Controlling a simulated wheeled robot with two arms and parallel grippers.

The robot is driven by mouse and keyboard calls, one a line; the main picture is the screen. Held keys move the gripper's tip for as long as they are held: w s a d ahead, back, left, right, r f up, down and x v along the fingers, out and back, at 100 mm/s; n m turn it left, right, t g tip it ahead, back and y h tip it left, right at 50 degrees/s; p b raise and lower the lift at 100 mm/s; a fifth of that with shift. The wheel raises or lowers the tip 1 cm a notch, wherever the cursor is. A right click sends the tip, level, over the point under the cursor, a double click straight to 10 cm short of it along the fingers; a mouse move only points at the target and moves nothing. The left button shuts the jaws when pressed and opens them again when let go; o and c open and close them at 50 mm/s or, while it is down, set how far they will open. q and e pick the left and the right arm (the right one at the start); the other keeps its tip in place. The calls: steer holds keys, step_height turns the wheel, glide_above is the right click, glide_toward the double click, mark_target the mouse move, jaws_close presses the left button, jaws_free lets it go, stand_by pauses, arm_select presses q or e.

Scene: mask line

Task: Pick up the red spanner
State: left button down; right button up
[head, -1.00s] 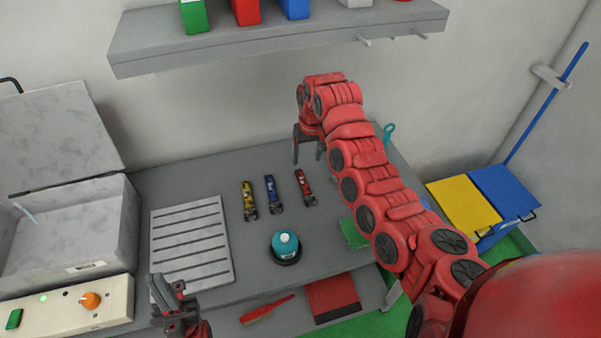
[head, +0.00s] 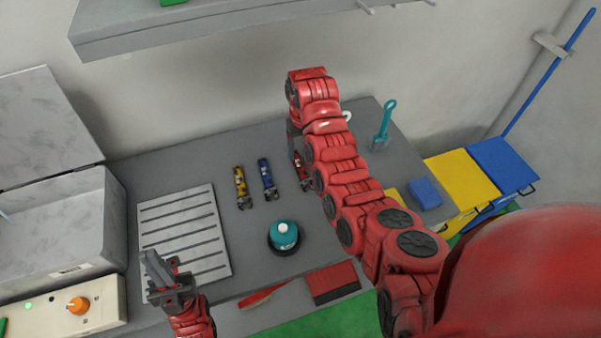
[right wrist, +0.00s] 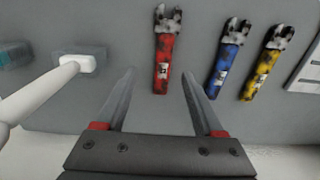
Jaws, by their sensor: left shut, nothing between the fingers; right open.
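The red spanner (right wrist: 163,55) lies on the grey bench in the right wrist view, its dark-and-silver jaw end away from my gripper. In the head view it is partly hidden behind my right arm, with a piece of it (head: 301,168) showing. My right gripper (right wrist: 165,78) is open; its fingers point at the red spanner from either side of its near handle end, with nothing held. In the head view its fingers (head: 292,140) are mostly hidden by the arm. My left gripper (head: 160,278) is shut and empty near the front of the grooved plate.
A blue spanner (head: 267,178) and a yellow spanner (head: 242,186) lie left of the red one. A white-handled tool (right wrist: 40,91) lies left in the right wrist view. A shelf (head: 250,28) overhangs the back.

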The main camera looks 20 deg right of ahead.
mark_target(300, 168)
steer(key=shift+s+f, duration=0.1)
steer(key=shift+f, duration=0.8)
steer(key=f+p, duration=0.1)
steer(key=f, duration=0.1)
steer(key=f+p, duration=0.1)
steer(key=p, duration=0.1)
steer(key=shift+a+f, duration=0.35)
steer(key=shift+f, duration=0.85)
jaws_close()
